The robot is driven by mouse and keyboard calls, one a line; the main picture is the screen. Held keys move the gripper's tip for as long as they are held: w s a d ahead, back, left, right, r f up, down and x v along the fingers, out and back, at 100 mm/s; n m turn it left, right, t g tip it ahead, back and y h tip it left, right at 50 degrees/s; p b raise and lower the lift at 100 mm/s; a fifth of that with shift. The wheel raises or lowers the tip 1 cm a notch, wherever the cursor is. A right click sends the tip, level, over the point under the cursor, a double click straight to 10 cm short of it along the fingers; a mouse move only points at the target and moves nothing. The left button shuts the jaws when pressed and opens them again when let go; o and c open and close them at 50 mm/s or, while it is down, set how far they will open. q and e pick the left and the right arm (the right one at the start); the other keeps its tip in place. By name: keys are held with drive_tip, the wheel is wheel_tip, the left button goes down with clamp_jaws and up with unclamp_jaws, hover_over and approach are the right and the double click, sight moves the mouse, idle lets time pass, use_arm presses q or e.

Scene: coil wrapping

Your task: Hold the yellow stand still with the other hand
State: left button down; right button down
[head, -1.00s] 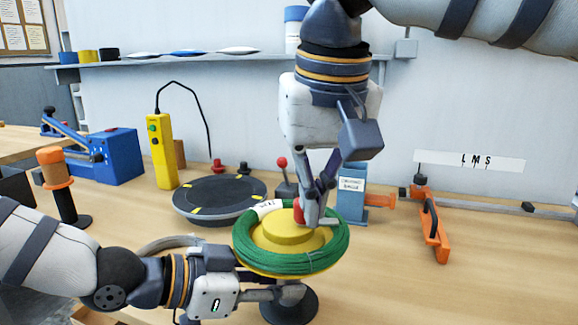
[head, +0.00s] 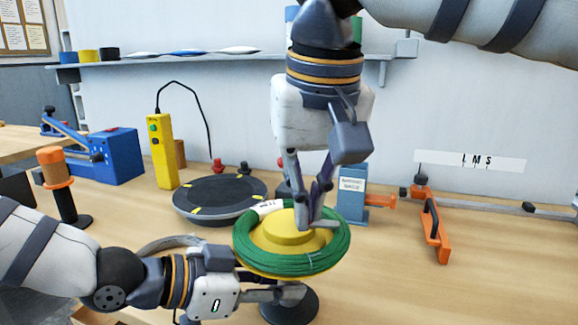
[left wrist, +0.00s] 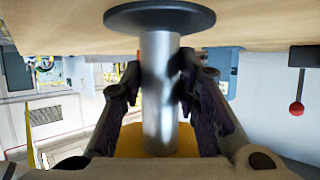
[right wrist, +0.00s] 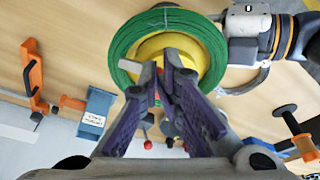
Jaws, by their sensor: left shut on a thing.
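The yellow stand (head: 288,233) has a yellow hub and plate, a metal post (left wrist: 160,95) and a dark round base (head: 291,306). A green coil (head: 290,266) with a white label (head: 266,207) lies around the hub. My left gripper (head: 285,294) is shut on the post below the plate; in the left wrist view its fingers (left wrist: 160,95) flank the post.
A dark turntable (head: 220,196) and a yellow control box (head: 162,150) stand behind on the left. The bench at front right is clear.

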drive_tip(key=shift+s+f, duration=0.15)
drive_tip(key=shift+s, duration=0.15)
drive_tip(key=shift+r, duration=0.2)
wheel_tip(320, 180, up, 6)
drive_tip(key=shift+f, duration=0.1)
use_arm(q)
drive_tip(key=c, duration=1.2)
unclamp_jaws()
drive_tip(key=shift+o, duration=0.2)
